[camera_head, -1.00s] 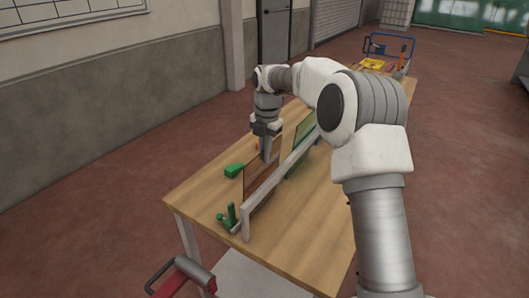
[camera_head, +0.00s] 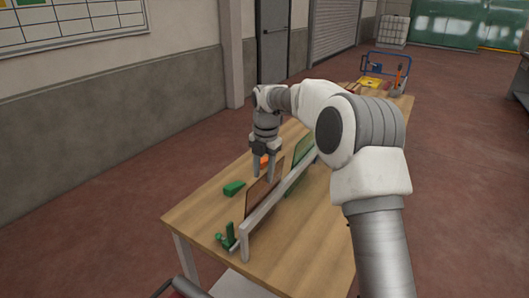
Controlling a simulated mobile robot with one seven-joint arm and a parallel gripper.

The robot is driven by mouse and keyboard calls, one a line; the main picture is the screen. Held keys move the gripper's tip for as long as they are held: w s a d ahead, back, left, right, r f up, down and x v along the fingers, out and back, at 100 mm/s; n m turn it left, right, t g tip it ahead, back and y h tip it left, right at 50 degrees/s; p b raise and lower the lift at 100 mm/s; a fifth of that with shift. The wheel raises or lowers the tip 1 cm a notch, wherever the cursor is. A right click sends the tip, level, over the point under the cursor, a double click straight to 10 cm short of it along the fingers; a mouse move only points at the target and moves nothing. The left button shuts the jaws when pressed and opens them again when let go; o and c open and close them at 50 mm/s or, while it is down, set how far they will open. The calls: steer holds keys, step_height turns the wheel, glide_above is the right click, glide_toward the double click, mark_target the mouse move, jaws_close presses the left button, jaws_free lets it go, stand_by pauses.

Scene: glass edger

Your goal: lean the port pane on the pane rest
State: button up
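A brown tinted pane (camera_head: 258,194) leans against the near left part of the long pale rail (camera_head: 250,222), which looks like the pane rest. A green tinted pane (camera_head: 303,150) stands at the rail farther back. I cannot tell from any mark which one is called the port pane. My gripper (camera_head: 265,177) points down over the brown pane's upper edge, with its two fingers apart. The pane's foot is partly hidden by the rail.
A green block (camera_head: 234,188) lies on the wooden table (camera_head: 198,205) left of the brown pane. An orange item (camera_head: 264,160) shows behind my gripper. A green clamp-like piece (camera_head: 228,236) stands by the rail's near end. Tools and a blue-framed cart are at the far end.

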step_height(320, 180, up, 17)
steer(key=s+p, duration=0.1)
steer(key=p, duration=0.1)
steer(key=shift+d, duration=0.35)
steer(key=s+d+r+m+t+h, duration=0.1)
steer(key=s+d+r+m+t, duration=0.15)
steer(key=s+m, duration=0.65)
steer(key=s+d+r+m+t, duration=0.1)
steer(key=s+d+r+m, duration=0.4)
steer(key=s, duration=0.5)
steer(key=s+d+f+m, duration=0.2)
steer(key=s+f+m, duration=0.3)
steer(key=s+m, duration=0.2)
steer(key=s+d+f+m+t, duration=0.1)
steer(key=s+d+f+m, duration=0.1)
steer(key=s+f+m, duration=0.3)
steer(key=s+m, duration=0.3)
steer(key=s, duration=0.2)
steer(key=shift+s+d+f+y, duration=0.2)
steer(key=shift+d+f+y, duration=0.1)
steer(key=shift+f, duration=0.1)
steer(key=shift+t, duration=0.25)
